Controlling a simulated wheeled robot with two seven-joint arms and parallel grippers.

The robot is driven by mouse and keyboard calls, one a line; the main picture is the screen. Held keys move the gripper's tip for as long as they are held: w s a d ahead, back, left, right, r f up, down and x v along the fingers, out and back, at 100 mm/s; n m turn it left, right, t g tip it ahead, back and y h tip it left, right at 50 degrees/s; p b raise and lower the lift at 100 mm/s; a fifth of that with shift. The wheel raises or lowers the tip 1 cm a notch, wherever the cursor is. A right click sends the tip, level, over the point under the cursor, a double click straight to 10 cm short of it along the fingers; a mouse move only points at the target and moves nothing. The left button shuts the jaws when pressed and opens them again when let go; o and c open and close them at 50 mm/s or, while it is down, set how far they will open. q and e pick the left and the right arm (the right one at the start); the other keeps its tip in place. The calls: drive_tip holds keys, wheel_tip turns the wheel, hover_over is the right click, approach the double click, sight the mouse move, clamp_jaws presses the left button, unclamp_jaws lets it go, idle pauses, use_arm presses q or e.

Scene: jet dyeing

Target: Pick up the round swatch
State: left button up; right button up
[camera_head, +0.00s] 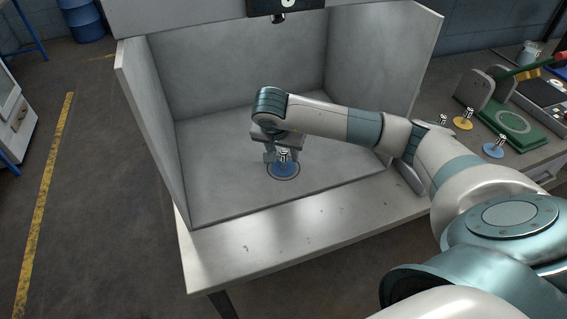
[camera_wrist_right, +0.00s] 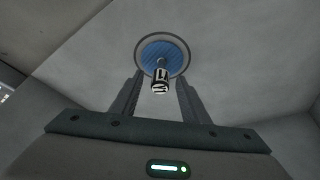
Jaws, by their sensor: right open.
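The round swatch (camera_head: 283,171) is a blue disc with a small upright black-and-white marked handle. It sits inside a ringed circle on the floor of the grey booth. In the right wrist view the blue disc (camera_wrist_right: 165,50) and its handle (camera_wrist_right: 160,82) show ahead, between the fingers. My right gripper (camera_head: 277,157) is open and is just above the disc, around or beside the handle. In the wrist view its two fingers (camera_wrist_right: 160,92) stand apart, one on each side of the handle, with gaps visible. My left gripper is not in view.
The booth's left wall (camera_head: 152,140) and back wall (camera_head: 235,65) enclose the swatch. On the right bench stand a yellow disc (camera_head: 463,122), another blue disc (camera_head: 494,150) and a green base (camera_head: 515,125). The table's front strip (camera_head: 300,235) is clear.

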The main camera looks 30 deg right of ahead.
sight(286, 150)
drive_tip(key=shift+c, duration=0.7)
clamp_jaws()
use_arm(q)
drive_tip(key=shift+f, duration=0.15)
use_arm(e)
drive_tip(key=shift+r, duration=0.2)
